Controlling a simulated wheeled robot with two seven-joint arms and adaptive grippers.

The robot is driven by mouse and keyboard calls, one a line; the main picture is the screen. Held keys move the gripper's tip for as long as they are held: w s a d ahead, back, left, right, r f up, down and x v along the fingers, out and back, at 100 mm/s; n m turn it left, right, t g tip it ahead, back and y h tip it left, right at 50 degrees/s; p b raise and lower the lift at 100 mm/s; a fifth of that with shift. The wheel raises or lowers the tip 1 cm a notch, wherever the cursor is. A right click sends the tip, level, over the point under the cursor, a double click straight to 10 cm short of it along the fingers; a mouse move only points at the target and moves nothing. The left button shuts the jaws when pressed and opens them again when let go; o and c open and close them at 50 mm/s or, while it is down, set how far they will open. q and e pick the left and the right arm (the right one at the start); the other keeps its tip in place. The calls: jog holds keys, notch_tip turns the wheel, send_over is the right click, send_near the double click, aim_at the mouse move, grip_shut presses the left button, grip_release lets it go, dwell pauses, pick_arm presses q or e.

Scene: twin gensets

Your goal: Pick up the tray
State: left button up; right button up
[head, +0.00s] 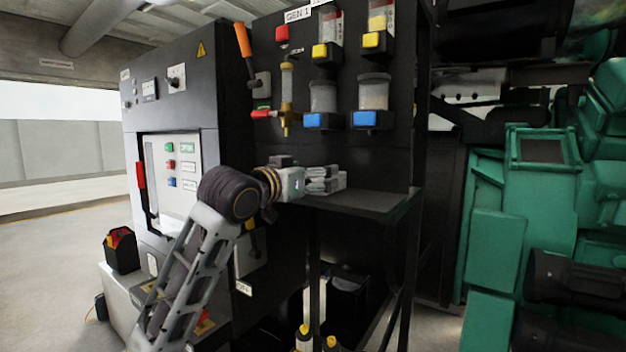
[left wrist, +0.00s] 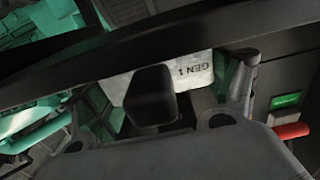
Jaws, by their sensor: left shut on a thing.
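My left gripper (head: 325,180) is over the back left part of a dark shelf (head: 375,201), in front of the black panel. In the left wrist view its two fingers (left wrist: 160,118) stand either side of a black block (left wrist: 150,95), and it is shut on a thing. A pale piece lettered GEN 1 (left wrist: 195,72) lies behind that block. The block and pale piece look like parts of the tray, but its full outline is hidden and I cannot tell its edges. My right gripper is in neither view.
The black panel carries an orange lever (head: 243,40), a red-handled valve (head: 262,114) and clear bowls (head: 373,92) above the shelf. A green engine (head: 520,200) stands to the right. Yellow-topped bottles (head: 304,335) stand below. Open floor lies left.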

pick_arm(q)
jog(key=shift+r, duration=0.1)
jog(key=shift+s+a+r, duration=0.15)
jog(key=shift+r, duration=0.15)
jog(key=shift+r+b, duration=0.4)
jog(key=shift+r, duration=1.15)
jog(key=r+b+v, duration=0.3)
jog(key=b+v, duration=0.1)
jog(key=v, duration=1.5)
jog(key=shift+s+a, duration=0.2)
jog(key=shift+s, duration=0.05)
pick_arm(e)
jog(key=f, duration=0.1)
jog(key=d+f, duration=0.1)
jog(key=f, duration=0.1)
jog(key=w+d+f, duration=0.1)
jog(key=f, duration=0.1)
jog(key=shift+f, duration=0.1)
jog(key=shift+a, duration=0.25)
